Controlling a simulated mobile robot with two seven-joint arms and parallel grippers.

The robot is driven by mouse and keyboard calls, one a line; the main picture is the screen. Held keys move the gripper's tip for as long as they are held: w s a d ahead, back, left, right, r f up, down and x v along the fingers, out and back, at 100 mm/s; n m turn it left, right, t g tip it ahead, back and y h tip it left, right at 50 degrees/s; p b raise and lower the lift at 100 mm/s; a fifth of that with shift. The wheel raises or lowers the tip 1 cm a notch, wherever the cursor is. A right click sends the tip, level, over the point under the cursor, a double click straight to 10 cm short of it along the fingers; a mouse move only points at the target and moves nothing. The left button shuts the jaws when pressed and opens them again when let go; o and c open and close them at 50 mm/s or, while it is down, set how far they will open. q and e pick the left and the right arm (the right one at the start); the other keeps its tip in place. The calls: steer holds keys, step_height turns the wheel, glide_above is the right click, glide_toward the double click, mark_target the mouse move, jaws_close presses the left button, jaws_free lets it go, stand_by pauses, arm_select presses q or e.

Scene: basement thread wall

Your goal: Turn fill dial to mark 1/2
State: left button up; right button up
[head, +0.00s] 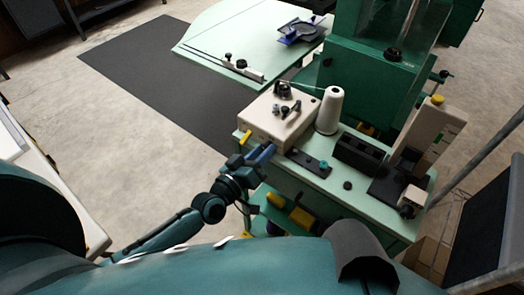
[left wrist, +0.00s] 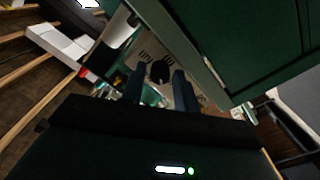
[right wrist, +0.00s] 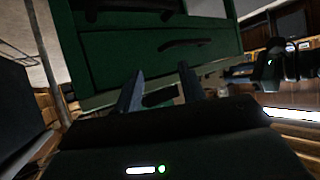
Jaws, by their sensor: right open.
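A round black dial (left wrist: 160,72) sits on a pale panel with dark marks around it in the left wrist view. Which mark it points to is too small to tell. My left gripper (head: 255,153) is at the front left of the cream box (head: 272,122) in the head view. Its two fingers are apart, and the dial shows between them in the left wrist view; I cannot tell whether they touch it. My right gripper (right wrist: 160,84) is open and empty, facing a green cabinet front (right wrist: 140,45).
A white thread cone (head: 329,110) stands beside the cream box on the green bench. A black block (head: 359,153) and a green machine with a black knob (head: 393,54) are farther right. A pale green table (head: 225,45) stands behind. Open floor lies left.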

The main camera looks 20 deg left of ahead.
arm_select(q)
steer(key=shift+o, duration=1.3)
steer(key=shift+s, duration=0.1)
steer(key=v, duration=1.3)
arm_select(e)
steer(key=shift+f, duration=0.2)
arm_select(q)
steer(key=s+d+f+m+g+y+p, duration=0.3)
steer(key=s+d+m+g+p, duration=0.1)
steer(key=s+m+g, duration=0.1)
steer(key=shift+s+f+m+g, duration=0.2)
steer(key=shift+s+m+g, duration=0.15)
steer(key=shift+m+g, duration=0.2)
arm_select(e)
steer(key=shift+s+d+r+g+h, duration=0.15)
steer(key=shift+d+r+h, duration=0.15)
steer(key=shift+d, duration=0.1)
steer(key=shift+s+d+r+g+h, duration=0.15)
steer(key=shift+d+r+h, duration=0.1)
steer(key=shift+d, duration=0.15)
